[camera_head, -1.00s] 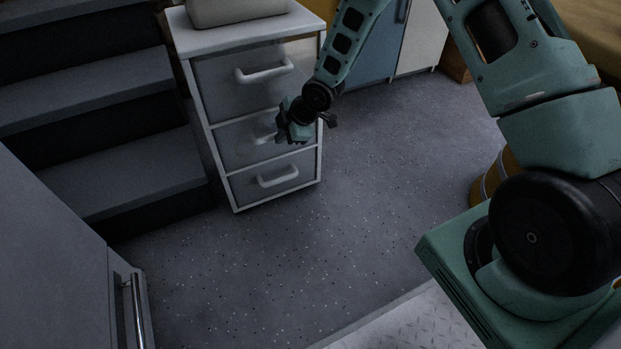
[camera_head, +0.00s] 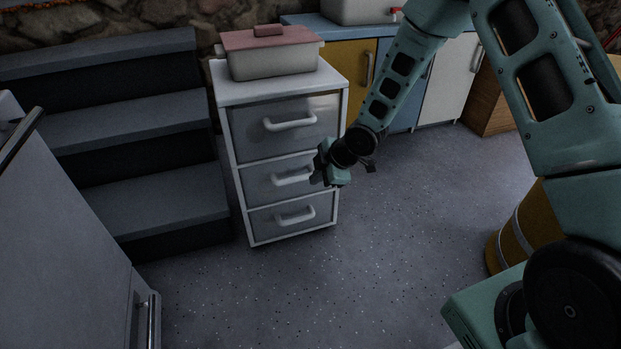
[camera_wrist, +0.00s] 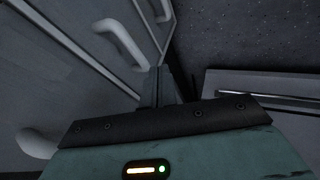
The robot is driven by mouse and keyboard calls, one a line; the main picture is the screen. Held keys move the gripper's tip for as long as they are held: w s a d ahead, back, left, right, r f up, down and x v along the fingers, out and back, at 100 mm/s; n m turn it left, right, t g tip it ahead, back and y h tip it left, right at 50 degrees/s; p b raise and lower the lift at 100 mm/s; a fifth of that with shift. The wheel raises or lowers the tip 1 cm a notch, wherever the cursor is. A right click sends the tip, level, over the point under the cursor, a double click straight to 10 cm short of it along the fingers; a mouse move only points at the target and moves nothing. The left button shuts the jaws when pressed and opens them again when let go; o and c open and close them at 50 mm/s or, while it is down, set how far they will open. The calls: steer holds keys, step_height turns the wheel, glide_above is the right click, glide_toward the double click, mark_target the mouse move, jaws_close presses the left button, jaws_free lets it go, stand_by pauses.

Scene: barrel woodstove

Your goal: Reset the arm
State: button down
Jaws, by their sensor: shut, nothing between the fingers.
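My arm reaches down from the upper right in the head view, with its elbow high. My gripper (camera_head: 325,165) hangs in front of the right side of the drawer cabinet (camera_head: 243,205), at about the height of the middle drawer, and partly hides that drawer. In the wrist view my gripper (camera_wrist: 160,85) has its fingers together with nothing between them. The cabinet's white handle (camera_wrist: 122,42) shows just beside the fingers there. All three drawers look closed.
A pot with a red lid (camera_head: 268,50) stands on the cabinet. Dark steps (camera_head: 140,160) rise at the left, with a grey appliance (camera_head: 60,230) in front. A yellow barrel (camera_head: 525,230) stands close on the right. Speckled floor (camera_head: 400,210) is open between.

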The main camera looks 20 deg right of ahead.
steer(key=shift+p+v, duration=0.55)
steer(key=shift+v, duration=1.35)
steer(key=s+a+r+m+g+h, duration=0.1)
steer(key=s+a+r+m, duration=0.1)
steer(key=s+a+r, duration=0.4)
steer(key=s+a+r+m+g+h, duration=0.15)
steer(key=s+r+m, duration=0.35)
steer(key=s, duration=0.8)
steer(key=s+a+r+m+g+h, duration=0.1)
steer(key=s+a+r+m+g, duration=0.15)
steer(key=s+r, duration=0.75)
steer(key=s+r+p, duration=0.1)
steer(key=r+p, duration=1.5)
steer(key=p, duration=0.1)
steer(key=s+r+p, duration=0.2)
steer(key=r+p, duration=1.4)
steer(key=p, duration=0.1)
steer(key=shift+s+d+p, duration=0.2)
steer(key=shift+s+p, duration=0.15)
steer(key=shift+p, duration=0.05)
